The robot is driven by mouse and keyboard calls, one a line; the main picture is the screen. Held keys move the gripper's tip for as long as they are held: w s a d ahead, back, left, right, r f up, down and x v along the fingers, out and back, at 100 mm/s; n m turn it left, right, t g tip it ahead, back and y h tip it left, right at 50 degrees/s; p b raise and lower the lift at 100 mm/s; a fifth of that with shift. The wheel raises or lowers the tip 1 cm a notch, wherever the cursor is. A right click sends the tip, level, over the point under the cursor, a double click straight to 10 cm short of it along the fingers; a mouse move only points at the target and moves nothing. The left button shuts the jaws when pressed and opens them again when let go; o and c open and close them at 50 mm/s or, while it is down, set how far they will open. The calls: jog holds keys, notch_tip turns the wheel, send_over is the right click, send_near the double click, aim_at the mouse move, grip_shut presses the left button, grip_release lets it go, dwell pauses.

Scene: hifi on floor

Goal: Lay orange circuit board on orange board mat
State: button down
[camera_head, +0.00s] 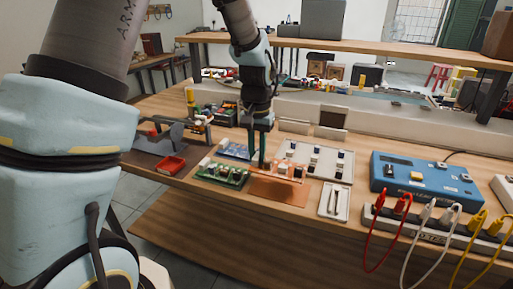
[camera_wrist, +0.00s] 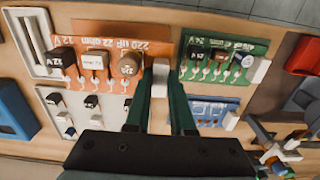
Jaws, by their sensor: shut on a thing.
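The orange circuit board (camera_head: 286,170) carries several small components along its length. In the wrist view its lettered face (camera_wrist: 110,77) shows to the left of the fingers. My gripper (camera_head: 262,165) is shut on the white block (camera_wrist: 160,75) at the board's end; the fingertips also show in the wrist view (camera_wrist: 160,90). The plain orange mat (camera_head: 278,191) lies on the bench, its near part showing in front of the board. The board is over or along the mat's far part; I cannot tell whether they touch.
A green board (camera_head: 222,175) lies close on the left, with a blue board (camera_head: 238,151) behind it. A white tray (camera_head: 315,160) of parts stands behind on the right. A small white tray (camera_head: 334,201) and a blue box (camera_head: 425,180) are farther right. A red tray (camera_head: 167,165) is at left.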

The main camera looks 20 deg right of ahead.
aim_at(260, 166)
jog(key=shift+s+d+f, duration=0.2)
jog(key=shift+s+d, duration=0.1)
jog(key=shift+s, duration=0.05)
jog(key=shift+f+b, duration=1.7)
jog(key=shift+f, duration=0.15)
jog(key=shift+f+b, duration=0.35)
jog(key=shift+f, duration=0.5)
jog(key=shift+f+p, duration=0.15)
jog(key=shift+p, duration=0.2)
jog(key=c, duration=0.7)
grip_release()
jog(key=o, duration=0.4)
